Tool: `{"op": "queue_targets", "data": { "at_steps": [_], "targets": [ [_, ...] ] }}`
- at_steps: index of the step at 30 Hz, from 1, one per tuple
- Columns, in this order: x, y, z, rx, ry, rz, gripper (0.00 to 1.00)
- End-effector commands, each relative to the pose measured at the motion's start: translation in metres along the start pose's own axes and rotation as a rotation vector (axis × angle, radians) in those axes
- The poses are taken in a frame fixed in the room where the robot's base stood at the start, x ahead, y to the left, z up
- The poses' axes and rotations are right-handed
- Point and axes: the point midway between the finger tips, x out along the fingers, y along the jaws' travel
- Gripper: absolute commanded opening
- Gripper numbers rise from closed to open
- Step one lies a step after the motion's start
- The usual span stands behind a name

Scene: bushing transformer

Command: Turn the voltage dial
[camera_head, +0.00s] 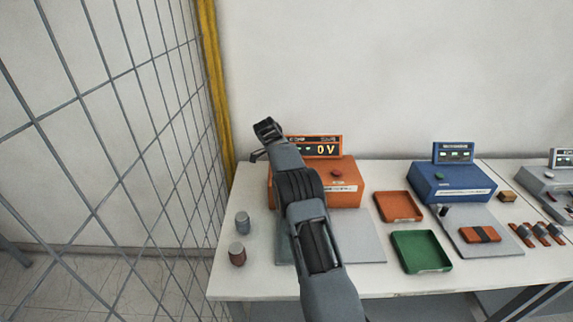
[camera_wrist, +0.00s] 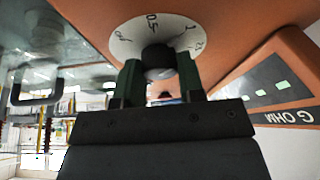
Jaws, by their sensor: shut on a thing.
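The voltage dial (camera_wrist: 158,60) is a dark round knob on a white scale disc, with marks such as 0.5 and 1, on an orange panel in the wrist view. My gripper (camera_wrist: 162,80) has one green finger on each side of the knob and is shut on it. In the head view, my arm covers the left part of the orange device (camera_head: 345,187) and hides the dial and fingertips.
On the white table stand an orange tray (camera_head: 398,220), a green tray (camera_head: 422,265) and a blue device (camera_head: 450,190). Two small cylinders (camera_head: 242,223) (camera_head: 237,254) stand at the left. A wire fence (camera_head: 110,140) with a yellow post (camera_head: 212,80) borders the left side.

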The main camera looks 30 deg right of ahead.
Motion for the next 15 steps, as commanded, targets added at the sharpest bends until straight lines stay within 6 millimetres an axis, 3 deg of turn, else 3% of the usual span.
{"op": "queue_targets", "data": {
  "at_steps": [15],
  "targets": [
    [-0.0027, -0.0016, -0.0004, 0.072, -0.002, 0.02, 0.12]
  ]
}}
